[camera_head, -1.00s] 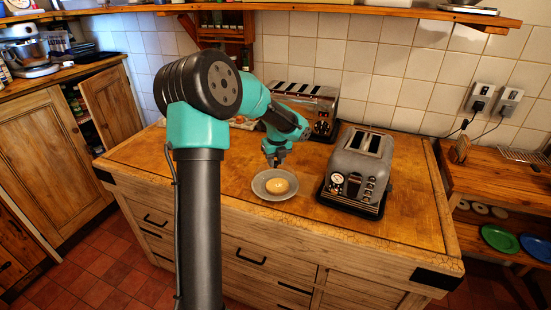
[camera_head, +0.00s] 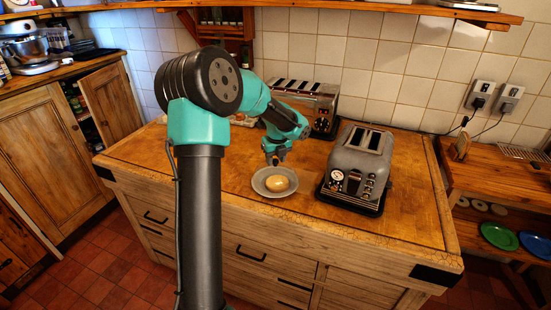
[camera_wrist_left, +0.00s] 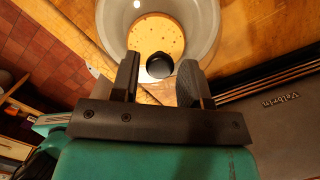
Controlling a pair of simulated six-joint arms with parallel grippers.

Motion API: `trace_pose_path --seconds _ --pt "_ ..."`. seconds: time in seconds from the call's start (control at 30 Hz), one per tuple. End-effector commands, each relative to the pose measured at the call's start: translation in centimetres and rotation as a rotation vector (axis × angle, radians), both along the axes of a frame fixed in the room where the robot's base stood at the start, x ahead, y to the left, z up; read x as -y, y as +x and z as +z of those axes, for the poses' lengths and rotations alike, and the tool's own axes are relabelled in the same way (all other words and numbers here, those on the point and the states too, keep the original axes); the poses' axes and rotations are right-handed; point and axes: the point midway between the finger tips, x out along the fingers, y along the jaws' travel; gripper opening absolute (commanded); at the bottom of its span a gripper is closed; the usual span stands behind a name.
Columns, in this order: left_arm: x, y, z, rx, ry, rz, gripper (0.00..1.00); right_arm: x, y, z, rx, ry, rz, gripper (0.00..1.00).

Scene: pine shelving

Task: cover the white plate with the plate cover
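A pale plate (camera_head: 258,188) sits on the wooden counter in the head view, with a round yellow bun (camera_head: 277,184) on it. My left gripper (camera_head: 275,158) points down just above the plate. In the left wrist view the plate cover (camera_wrist_left: 208,45) shows as a clear rounded shape with a black knob (camera_wrist_left: 160,66); speckled yellow food shows through it. The left gripper (camera_wrist_left: 160,72) has its fingers open on either side of the knob, with narrow gaps visible. Whether the cover rests on the plate is hard to tell. My right gripper is out of view.
A grey toaster (camera_head: 358,166) stands close to the right of the plate. A long metal toaster (camera_head: 312,105) stands behind it. The counter (camera_head: 195,176) is clear to the left of the plate. A wall shelf (camera_head: 350,9) runs above.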

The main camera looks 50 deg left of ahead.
Motion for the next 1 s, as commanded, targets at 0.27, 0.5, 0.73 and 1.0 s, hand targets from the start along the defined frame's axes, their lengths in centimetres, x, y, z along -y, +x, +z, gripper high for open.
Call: trace_pose_path --seconds 0.27,0.5,0.73,1.0 --pt "0.0 0.0 0.0 0.0 0.0 0.0 0.58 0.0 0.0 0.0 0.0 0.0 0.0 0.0" --pt "0.0 0.0 0.4 0.001 0.001 0.001 0.58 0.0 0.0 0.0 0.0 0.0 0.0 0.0" --pt "0.4 -0.1 3.0 0.002 0.001 -0.001 0.58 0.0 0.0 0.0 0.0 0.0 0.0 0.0" --pt "1.1 -0.3 8.1 0.005 0.002 -0.001 0.58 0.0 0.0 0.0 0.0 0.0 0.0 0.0"
